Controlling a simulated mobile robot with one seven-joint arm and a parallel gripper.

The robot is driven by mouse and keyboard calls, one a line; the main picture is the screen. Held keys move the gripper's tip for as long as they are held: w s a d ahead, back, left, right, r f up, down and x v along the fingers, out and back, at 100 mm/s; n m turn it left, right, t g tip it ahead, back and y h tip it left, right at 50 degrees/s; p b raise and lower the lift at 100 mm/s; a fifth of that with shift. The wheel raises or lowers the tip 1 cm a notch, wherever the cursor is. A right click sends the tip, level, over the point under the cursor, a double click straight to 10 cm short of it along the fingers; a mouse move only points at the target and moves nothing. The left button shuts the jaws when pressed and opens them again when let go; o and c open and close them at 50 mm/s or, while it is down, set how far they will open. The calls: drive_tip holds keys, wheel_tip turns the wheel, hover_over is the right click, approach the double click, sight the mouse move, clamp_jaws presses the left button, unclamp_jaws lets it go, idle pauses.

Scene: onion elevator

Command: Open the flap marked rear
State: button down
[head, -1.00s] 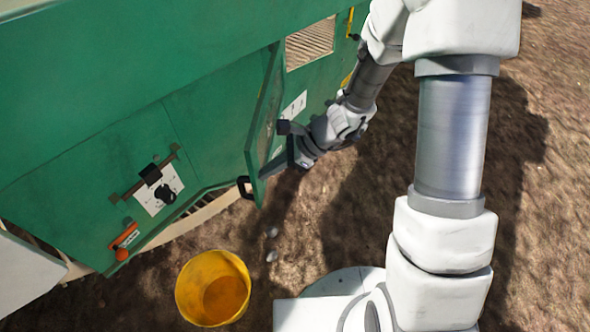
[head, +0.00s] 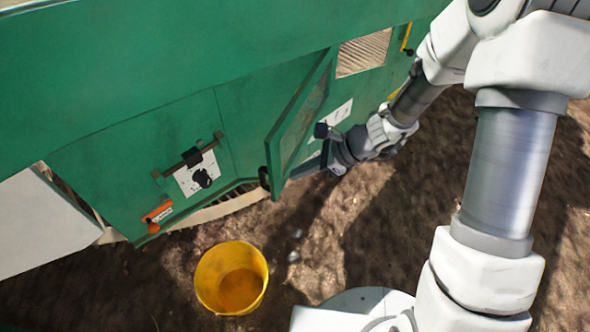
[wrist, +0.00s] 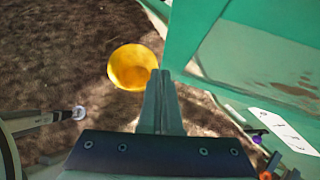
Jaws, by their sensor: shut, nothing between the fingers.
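The flap (head: 292,118) is a green panel with a mesh window, standing out at an angle from the green machine (head: 160,80) in the head view. A black handle (head: 264,178) is at its lower outer corner. I cannot read any marking "rear". My gripper (head: 297,172) is shut and empty, with its fingertips at the flap's lower edge, on the right side; whether they touch it I cannot tell. In the wrist view the shut fingers (wrist: 163,80) point ahead, with a green panel (wrist: 235,40) close on their right.
A yellow bucket (head: 232,277) stands on bare soil in front of the machine. Left of the flap are a black knob on a white plate (head: 197,174), a latch bar and an orange handle (head: 158,215).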

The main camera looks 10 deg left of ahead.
drive_tip(key=s+d+r+n+t+h+p, duration=0.1)
drive_tip(key=s+d+r+n+t+h, duration=0.15)
drive_tip(key=s+d+r+n, duration=0.55)
drive_tip(key=s+d+r+n+t+h+p, duration=0.1)
drive_tip(key=s+d+r+n+h, duration=0.25)
drive_tip(key=r, duration=0.75)
drive_tip(key=s+d+r+n+t+h+p, duration=0.1)
drive_tip(key=s+d+r+n+t+h, duration=0.15)
drive_tip(key=d+r+n, duration=0.55)
wheel_tip(320, 180, up, 16)
drive_tip(key=d+m+p, duration=0.1)
drive_tip(key=p, duration=1.3)
drive_tip(key=shift+s+d, duration=0.15)
drive_tip(key=shift+s, duration=0.15)
drive_tip(key=shift+s+m+h, duration=0.1)
drive_tip(key=shift+m+h, duration=0.15)
